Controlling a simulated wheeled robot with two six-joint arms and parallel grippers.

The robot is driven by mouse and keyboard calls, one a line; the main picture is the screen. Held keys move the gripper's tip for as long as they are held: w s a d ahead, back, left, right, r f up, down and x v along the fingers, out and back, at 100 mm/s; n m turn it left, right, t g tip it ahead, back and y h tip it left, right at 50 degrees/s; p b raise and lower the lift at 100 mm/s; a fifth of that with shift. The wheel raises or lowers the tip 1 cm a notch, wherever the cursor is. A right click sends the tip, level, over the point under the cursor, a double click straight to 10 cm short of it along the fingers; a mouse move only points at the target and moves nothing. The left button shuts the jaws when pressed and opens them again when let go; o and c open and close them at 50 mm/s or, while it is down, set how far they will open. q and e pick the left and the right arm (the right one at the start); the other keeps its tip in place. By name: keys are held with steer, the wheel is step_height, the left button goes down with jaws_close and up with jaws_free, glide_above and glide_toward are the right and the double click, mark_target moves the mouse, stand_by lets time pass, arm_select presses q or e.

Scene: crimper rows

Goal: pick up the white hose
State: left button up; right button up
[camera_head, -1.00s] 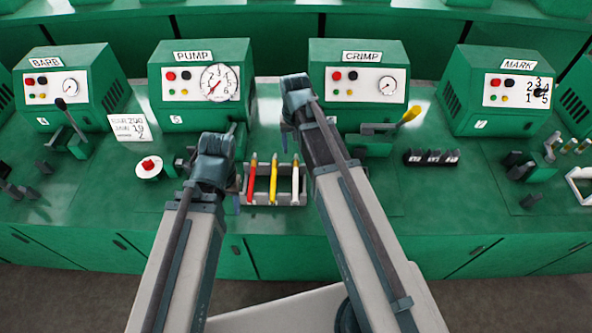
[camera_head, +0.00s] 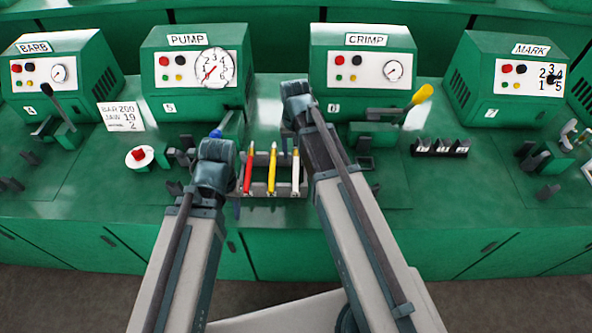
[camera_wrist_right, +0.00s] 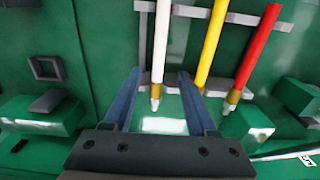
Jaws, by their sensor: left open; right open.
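The white hose (camera_head: 296,172) stands in a grey rack (camera_head: 262,189) on the green bench, to the right of a yellow hose (camera_head: 272,168) and a red hose (camera_head: 249,170). In the right wrist view the white hose (camera_wrist_right: 161,45) runs from the top edge to a brass-coloured end. My right gripper (camera_wrist_right: 160,76) is open, its fingers on either side of the hose's lower part in that picture; I cannot tell the depth gap. In the head view my right gripper (camera_head: 287,138) is beside the hose's upper end. My left gripper (camera_head: 237,190) is open near the red hose, its fingers partly hidden.
The pump machine (camera_head: 197,70) and crimp machine (camera_head: 365,75) stand behind the rack. A red button (camera_head: 138,155) on a white base is at left. A black block holder (camera_head: 438,148) is at right. Clear bench lies between rack and holder's front.

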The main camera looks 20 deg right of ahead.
mark_target(296, 164)
steer(key=f+b, duration=0.5)
steer(key=shift+w+d+f, duration=0.1)
steer(key=shift+w+d, duration=0.05)
steer(key=shift+w, duration=0.05)
jaws_close()
stand_by(0.3)
